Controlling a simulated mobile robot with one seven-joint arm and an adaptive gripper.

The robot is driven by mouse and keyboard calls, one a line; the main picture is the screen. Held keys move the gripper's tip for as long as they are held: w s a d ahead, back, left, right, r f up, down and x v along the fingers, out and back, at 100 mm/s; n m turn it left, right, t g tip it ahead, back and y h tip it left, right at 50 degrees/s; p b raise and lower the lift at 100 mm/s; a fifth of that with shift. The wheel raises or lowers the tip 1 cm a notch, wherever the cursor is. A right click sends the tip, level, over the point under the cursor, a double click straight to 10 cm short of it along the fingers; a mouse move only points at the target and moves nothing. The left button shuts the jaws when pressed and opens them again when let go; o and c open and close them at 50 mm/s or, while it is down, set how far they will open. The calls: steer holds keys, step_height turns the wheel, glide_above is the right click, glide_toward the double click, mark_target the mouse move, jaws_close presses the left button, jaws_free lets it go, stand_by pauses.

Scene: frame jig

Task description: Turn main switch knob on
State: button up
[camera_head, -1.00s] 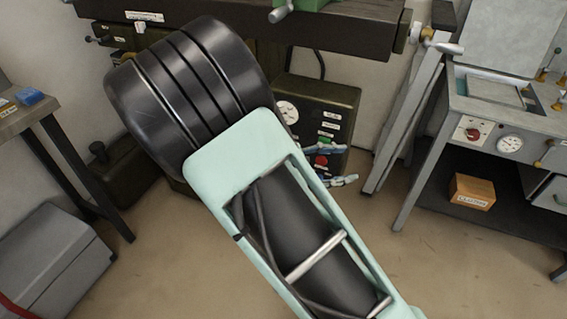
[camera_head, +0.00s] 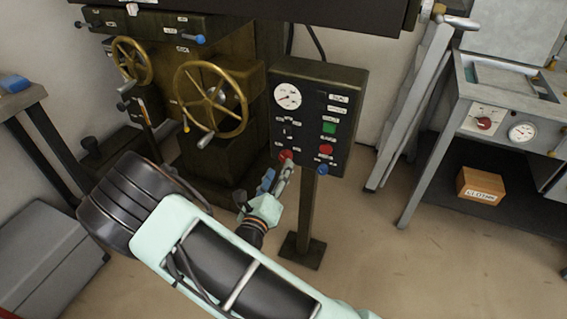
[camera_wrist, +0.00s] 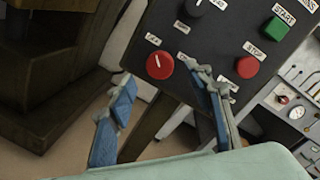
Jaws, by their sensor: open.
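A dark control box (camera_head: 345,95) stands on a post in front of me. A round red knob (camera_head: 286,155) sits low on its left side; in the wrist view this red knob (camera_wrist: 160,65) lies between my fingertips. Its label is too small to read. My gripper (camera_head: 279,174) is open, just below and in front of the knob. In the wrist view my gripper (camera_wrist: 158,76) has one finger on each side of the knob; contact is not clear. A black knob (camera_wrist: 195,6) sits above it.
The box also bears a green start button (camera_head: 329,128), a red stop button (camera_head: 325,149), a blue knob (camera_head: 322,169) and a gauge (camera_head: 288,96). A brass handwheel (camera_head: 211,100) is to the left. A grey bench (camera_head: 470,110) stands right, with open floor between.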

mark_target(285, 158)
steer(key=b+x, duration=0.1)
steer(key=x, duration=0.4)
steer(key=shift+w, duration=0.15)
steer(key=c, duration=1.2)
steer(key=shift+o, duration=0.2)
